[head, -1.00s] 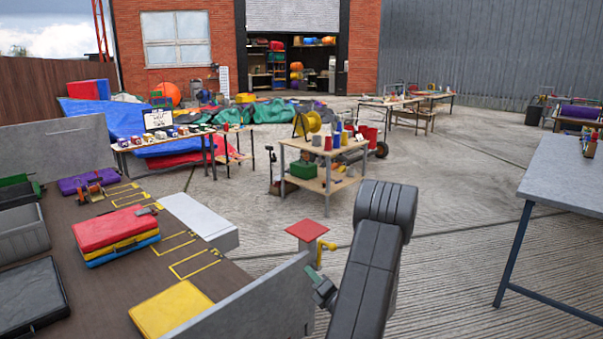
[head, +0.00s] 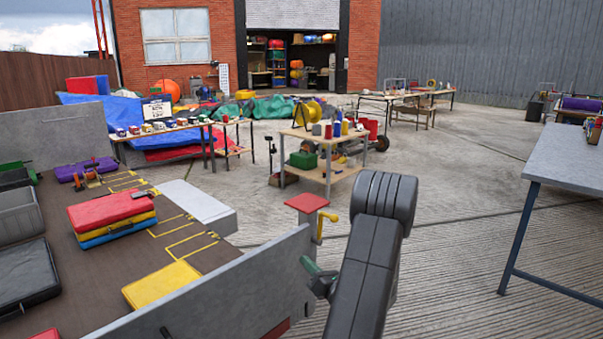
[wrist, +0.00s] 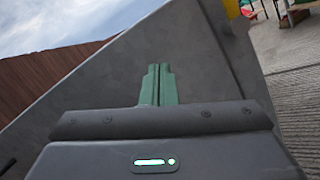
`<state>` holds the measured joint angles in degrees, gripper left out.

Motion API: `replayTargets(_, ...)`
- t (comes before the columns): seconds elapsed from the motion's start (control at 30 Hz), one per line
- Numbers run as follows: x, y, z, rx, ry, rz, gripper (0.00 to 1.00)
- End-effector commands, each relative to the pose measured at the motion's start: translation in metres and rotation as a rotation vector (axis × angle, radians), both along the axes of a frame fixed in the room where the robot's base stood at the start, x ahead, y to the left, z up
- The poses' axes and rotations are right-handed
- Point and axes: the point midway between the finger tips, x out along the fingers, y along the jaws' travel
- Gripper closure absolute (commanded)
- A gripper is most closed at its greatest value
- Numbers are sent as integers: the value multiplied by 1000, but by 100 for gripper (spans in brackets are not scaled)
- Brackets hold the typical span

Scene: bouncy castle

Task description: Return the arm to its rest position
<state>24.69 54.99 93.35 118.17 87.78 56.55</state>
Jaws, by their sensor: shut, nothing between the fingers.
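My gripper (head: 308,264) is at the lower middle of the head view, beside the end of a grey side panel (head: 240,283) and partly hidden by my dark arm link. In the wrist view its two green fingers (wrist: 159,84) lie together with nothing between them. The grey panel (wrist: 100,90) fills much of the wrist view behind the fingers. I cannot tell the exact gap between fingers and panel.
A brown bed (head: 60,240) at left carries a red, yellow and blue case stack (head: 112,215). A red-topped post (head: 307,203) stands just beyond my gripper. A grey table (head: 572,170) stands at right. Open concrete (head: 450,230) lies between.

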Motion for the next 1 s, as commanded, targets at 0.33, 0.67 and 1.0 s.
replayTargets(0.33, 1, -1, -24, -119, -126, 0, 100)
replayTargets(0.67, 2, -2, -32, -191, -200, 1, 100)
replayTargets(1.0, 2, -2, -32, -197, -207, 1, 100)
